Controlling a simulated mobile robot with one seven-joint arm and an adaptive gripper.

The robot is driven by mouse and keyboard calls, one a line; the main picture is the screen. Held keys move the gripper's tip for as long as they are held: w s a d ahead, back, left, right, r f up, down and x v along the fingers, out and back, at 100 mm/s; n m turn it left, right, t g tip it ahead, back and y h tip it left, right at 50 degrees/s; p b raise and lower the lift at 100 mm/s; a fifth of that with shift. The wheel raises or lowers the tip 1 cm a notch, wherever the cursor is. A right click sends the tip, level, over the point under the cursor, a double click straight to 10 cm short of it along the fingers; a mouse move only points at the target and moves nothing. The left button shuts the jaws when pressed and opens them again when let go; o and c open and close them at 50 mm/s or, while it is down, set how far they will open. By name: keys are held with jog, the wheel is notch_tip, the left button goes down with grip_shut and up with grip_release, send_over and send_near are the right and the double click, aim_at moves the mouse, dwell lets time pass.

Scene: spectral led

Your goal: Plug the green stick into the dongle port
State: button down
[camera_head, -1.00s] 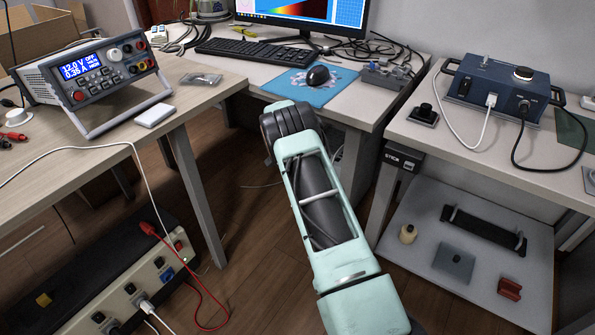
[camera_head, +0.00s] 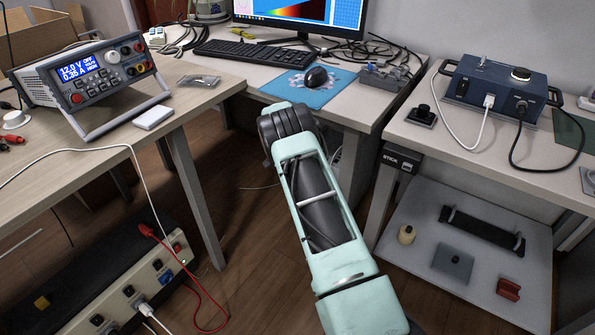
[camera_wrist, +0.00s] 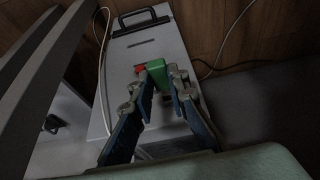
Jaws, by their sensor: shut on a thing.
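The green stick (camera_wrist: 157,74) shows in the wrist view between the two fingertips of my gripper (camera_wrist: 162,80), which is shut on it. My gripper and the stick are hidden behind my own arm in the head view. A small dark box marked "STICK" (camera_head: 399,158) hangs under the front left corner of the right table in the head view. It may be the dongle port; its opening is too small to make out. I cannot identify the box in the wrist view.
A table leg (camera_head: 379,200) stands below the marked box. A power strip (camera_head: 125,295) and red cable lie at lower left.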

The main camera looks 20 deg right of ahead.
dwell(0.4)
jog(key=shift+w+d, duration=0.75)
jog(key=shift+d, duration=0.15)
jog(key=c, duration=1.8)
grip_release()
jog(key=v, duration=1.2)
